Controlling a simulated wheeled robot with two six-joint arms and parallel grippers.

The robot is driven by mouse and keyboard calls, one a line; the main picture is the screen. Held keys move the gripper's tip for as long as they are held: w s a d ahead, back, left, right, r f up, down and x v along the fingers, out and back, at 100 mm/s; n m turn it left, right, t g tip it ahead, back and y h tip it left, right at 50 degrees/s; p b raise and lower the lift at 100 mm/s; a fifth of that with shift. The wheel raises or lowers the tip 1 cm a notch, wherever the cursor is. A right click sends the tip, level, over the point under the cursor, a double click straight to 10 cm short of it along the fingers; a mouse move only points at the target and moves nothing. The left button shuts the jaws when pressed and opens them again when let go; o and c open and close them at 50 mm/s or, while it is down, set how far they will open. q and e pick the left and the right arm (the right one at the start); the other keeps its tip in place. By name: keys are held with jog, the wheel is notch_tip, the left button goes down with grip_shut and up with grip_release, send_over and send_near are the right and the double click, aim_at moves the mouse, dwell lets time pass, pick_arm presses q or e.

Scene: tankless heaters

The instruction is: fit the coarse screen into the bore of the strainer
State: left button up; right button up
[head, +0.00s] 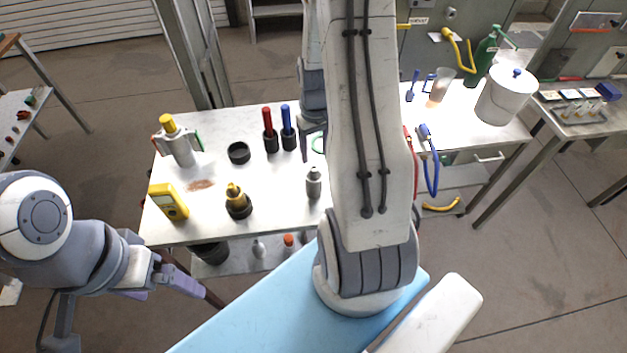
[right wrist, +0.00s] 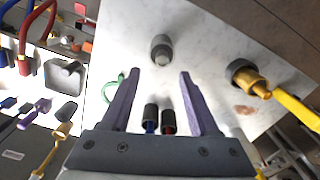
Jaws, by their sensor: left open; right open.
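I cannot tell for certain which pieces are the coarse screen and the strainer. A small grey cylinder with a narrower top (head: 314,183) stands upright on the white table; in the right wrist view it (right wrist: 161,50) is just beyond my fingertips, between their lines. A brass fitting in a black round base (head: 238,203) stands left of it, and also shows in the right wrist view (right wrist: 250,80). A silver body with a yellow cap (head: 181,148) stands at the back left. My right gripper (right wrist: 158,75) is open and empty, mostly hidden in the head view. My left gripper (head: 168,285) is open, left of the table's front.
An empty-looking black ring (head: 239,153) and red (head: 269,130) and blue (head: 288,128) handled tools in black holders stand on the table. A yellow meter (head: 168,202) lies front left. A white bucket (head: 507,96) stands back right.

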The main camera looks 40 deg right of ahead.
aim_at(314, 168)
jog(key=shift+f, duration=0.65)
jog(key=f+p, duration=0.1)
jog(key=f, duration=0.1)
jog(key=f+p, duration=0.1)
jog(key=f, duration=0.1)
jog(key=shift+w+a+f, duration=0.1)
jog(key=shift+a+f, duration=0.05)
jog(key=shift+a, duration=0.05)
jog(key=shift+f, duration=0.45)
grip_shut()
dwell(0.5)
